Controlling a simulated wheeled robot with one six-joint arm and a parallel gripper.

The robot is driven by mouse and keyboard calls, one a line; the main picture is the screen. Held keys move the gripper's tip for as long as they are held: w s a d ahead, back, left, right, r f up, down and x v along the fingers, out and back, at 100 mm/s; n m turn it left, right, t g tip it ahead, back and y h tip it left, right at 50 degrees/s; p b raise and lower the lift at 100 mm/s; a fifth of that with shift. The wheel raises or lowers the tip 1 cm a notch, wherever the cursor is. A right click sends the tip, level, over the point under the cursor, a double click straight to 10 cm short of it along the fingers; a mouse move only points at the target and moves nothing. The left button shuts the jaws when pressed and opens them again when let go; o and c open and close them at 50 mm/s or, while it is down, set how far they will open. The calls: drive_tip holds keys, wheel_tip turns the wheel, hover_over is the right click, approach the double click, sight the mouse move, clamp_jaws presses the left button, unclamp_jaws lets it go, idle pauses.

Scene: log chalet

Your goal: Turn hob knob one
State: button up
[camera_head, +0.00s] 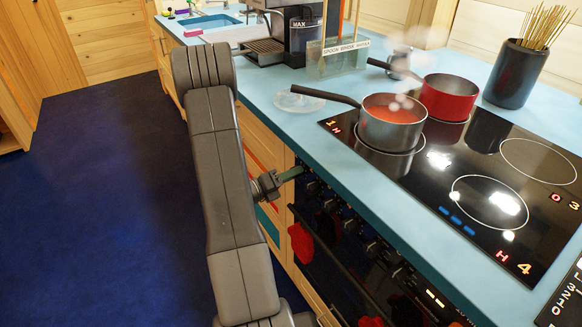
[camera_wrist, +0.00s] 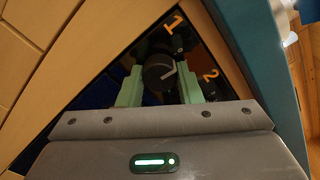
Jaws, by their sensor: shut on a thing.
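Hob knob one (camera_wrist: 158,70) is a round dark knob with a white pointer line, on the black panel beside the orange "1" in the wrist view. My gripper (camera_wrist: 161,85) has its green fingers on either side of the knob, shut on it. In the head view my gripper (camera_head: 291,173) is at the left end of the oven's knob row, and knob one is hidden there. The black hob (camera_head: 430,190) shows a red "1" with an "H" at its left corner and a "4" with an "H" at the front.
A steel pan (camera_head: 390,132) of red liquid steams on the hob's left zone, its handle pointing left. A red pot (camera_head: 448,97) stands behind it. Knob two (camera_wrist: 210,90) is close beside my right finger. Red mitts (camera_head: 301,243) hang below. The blue floor (camera_head: 100,200) is clear.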

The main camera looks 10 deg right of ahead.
drive_tip(key=shift+n+p, duration=0.4)
drive_tip(key=shift+n, duration=0.2)
drive_tip(key=o, duration=1)
drive_tip(key=v, duration=1.3)
drive_tip(key=shift+s+a, duration=0.1)
drive_tip(key=shift+a, duration=0.3)
drive_tip(key=shift+d, duration=0.15)
drive_tip(key=shift+x, duration=6.75)
